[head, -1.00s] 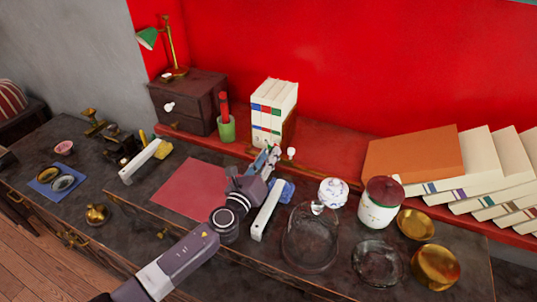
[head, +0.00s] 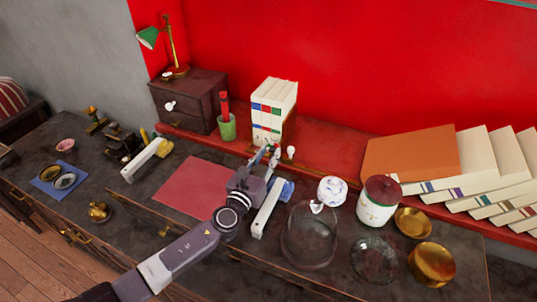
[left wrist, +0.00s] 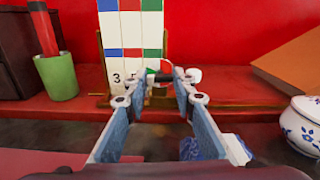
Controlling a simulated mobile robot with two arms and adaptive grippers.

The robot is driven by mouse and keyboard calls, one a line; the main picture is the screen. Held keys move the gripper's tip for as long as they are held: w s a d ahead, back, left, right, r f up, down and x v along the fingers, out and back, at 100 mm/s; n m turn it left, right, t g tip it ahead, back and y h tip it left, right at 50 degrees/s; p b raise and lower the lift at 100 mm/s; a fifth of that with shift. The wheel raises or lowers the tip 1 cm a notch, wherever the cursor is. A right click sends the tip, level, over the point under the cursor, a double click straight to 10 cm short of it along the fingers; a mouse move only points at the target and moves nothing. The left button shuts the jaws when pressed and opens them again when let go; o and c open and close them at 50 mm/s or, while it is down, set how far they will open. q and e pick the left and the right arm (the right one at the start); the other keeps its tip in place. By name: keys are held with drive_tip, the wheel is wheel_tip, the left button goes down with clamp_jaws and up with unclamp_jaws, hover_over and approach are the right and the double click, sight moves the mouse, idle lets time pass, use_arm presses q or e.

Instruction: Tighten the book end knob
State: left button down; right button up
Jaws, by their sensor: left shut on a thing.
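The book end (head: 288,130) is a brass-coloured frame around upright white books. In the left wrist view its brass edge (left wrist: 101,65) shows beside the books, and a short brass rod runs across low in front of them. A white round knob (left wrist: 193,75) sits at the right, just outside my right fingertip; it also shows in the head view (head: 291,151). My left gripper (head: 270,151) is at the base of the books. In the left wrist view its fingertips (left wrist: 159,76) close around a small part on the rod, largely hidden. My right gripper is not in view.
A green cup (head: 227,127) with a red item stands left of the books. A white-and-blue pot (head: 332,191), a glass dome (head: 310,238) and a red-lidded jar (head: 378,202) stand to the right. A red mat (head: 193,185) lies left of my gripper.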

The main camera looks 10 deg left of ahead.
use_arm(q)
drive_tip(key=shift+f, duration=0.2)
drive_tip(key=c, duration=1.6)
unclamp_jaws()
drive_tip(key=shift+r, duration=0.1)
drive_tip(key=shift+s, duration=0.1)
drive_tip(key=s, duration=0.4)
drive_tip(key=s+a, duration=0.1)
drive_tip(key=s, duration=0.2)
drive_tip(key=s+a, duration=0.1)
drive_tip(key=s, duration=0.3)
drive_tip(key=shift+s+a, duration=0.15)
drive_tip(key=shift+s, duration=0.2)
